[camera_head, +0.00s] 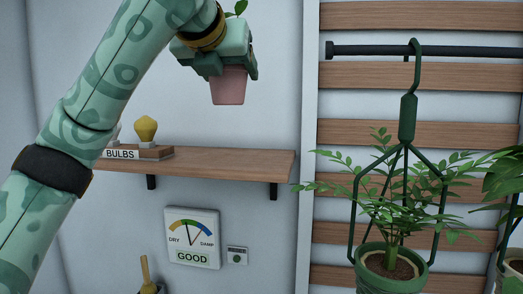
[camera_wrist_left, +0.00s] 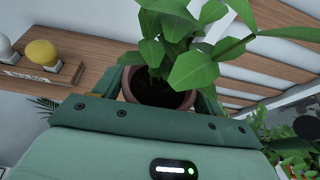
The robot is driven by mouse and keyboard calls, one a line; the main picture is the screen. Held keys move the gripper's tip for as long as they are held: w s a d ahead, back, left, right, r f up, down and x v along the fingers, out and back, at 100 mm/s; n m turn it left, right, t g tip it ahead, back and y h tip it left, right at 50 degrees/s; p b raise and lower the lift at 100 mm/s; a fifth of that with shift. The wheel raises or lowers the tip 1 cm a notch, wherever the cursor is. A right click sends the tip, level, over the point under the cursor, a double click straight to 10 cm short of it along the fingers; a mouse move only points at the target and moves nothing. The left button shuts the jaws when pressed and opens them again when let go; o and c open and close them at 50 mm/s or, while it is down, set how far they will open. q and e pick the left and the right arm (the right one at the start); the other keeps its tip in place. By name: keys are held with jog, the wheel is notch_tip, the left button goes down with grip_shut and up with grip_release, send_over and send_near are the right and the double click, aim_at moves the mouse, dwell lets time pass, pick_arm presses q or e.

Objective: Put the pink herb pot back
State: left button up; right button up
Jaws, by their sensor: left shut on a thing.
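The pink herb pot (camera_head: 229,88) is held up in the air by my left gripper (camera_head: 232,68), above the wooden shelf (camera_head: 235,163) and apart from it. My left gripper is shut on the pot, which looks upright. In the left wrist view the pot (camera_wrist_left: 128,88) shows dark soil and broad green leaves. In the head view most of the plant is hidden behind the gripper and arm. My right gripper is in neither view.
A yellow bulb (camera_head: 146,129) stands in a wooden holder labelled BULBS (camera_head: 122,154) at the shelf's left. The shelf's right part is bare. A hanging potted plant (camera_head: 390,270) hangs from a dark rail (camera_head: 450,50) at right. A damp gauge (camera_head: 193,238) is below the shelf.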

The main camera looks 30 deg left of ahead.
pick_arm(q)
jog(key=w+f+p, duration=0.1)
jog(key=w+f, duration=0.3)
jog(key=w+f+p, duration=0.1)
jog(key=w+f, duration=0.3)
jog(key=w+f+p, duration=0.1)
jog(key=w+f, duration=0.3)
jog(key=w, duration=0.1)
jog(key=shift+w+a+f, duration=0.1)
jog(key=shift+a+f, duration=0.2)
jog(key=shift+f, duration=0.1)
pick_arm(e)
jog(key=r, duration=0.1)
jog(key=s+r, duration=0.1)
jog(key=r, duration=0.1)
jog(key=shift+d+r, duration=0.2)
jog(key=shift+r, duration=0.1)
pick_arm(q)
jog(key=shift+p, duration=0.3)
jog(key=o, duration=1)
jog(key=shift+f, duration=0.1)
